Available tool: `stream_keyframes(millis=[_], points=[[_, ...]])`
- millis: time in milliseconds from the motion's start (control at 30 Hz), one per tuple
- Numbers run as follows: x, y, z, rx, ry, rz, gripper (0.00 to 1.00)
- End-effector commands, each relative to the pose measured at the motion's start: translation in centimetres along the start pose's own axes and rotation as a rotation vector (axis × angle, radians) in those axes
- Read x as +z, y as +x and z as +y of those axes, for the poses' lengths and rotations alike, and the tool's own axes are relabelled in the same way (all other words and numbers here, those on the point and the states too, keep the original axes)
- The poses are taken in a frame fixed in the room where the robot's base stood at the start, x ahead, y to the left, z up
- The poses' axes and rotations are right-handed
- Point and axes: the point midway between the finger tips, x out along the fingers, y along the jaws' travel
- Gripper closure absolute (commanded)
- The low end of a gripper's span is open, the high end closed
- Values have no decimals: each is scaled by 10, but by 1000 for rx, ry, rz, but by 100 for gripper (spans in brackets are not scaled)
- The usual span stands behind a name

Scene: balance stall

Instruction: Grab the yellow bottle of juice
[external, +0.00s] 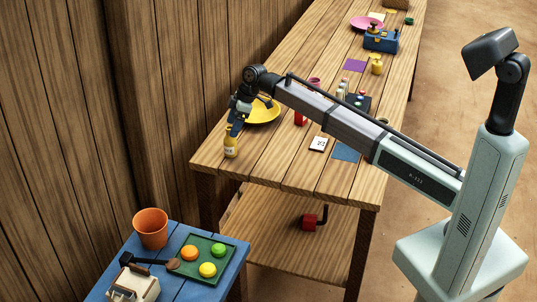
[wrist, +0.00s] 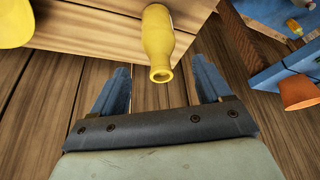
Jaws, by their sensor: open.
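The yellow bottle of juice (external: 231,146) stands upright near the left front corner of the long wooden table (external: 272,176), with a pale label on its side. In the wrist view the yellow bottle (wrist: 158,42) points its mouth toward the camera, just ahead of the fingers and roughly centred between them. My gripper (external: 238,124) is just above the bottle in the external view. In the wrist view my gripper (wrist: 160,88) has its two blue fingers wide apart, with nothing between their tips. The bottle's far side is hidden.
A yellow plate (external: 262,112) lies just behind the bottle. A red object (external: 300,118), a white card (external: 318,144) and a blue square (external: 346,152) lie to the right. A lower blue table holds an orange pot (external: 150,228) and a green tray (external: 222,250). A wooden wall stands left.

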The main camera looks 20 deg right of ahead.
Motion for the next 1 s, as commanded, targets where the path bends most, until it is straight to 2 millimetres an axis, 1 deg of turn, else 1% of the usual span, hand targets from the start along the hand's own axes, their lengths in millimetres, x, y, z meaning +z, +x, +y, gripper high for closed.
stream_keyframes(millis=[33,100,367,700,800,967,1000], points=[[0,6,0,-1,0,-1,23],[0,10,0,0,0,0,23],[-1,20,0,1,0,0,23],[-3,60,0,0,1,0,23],[-3,65,0,1,1,1,23],[-3,65,0,2,1,1,23],[-3,65,0,2,1,1,25]])
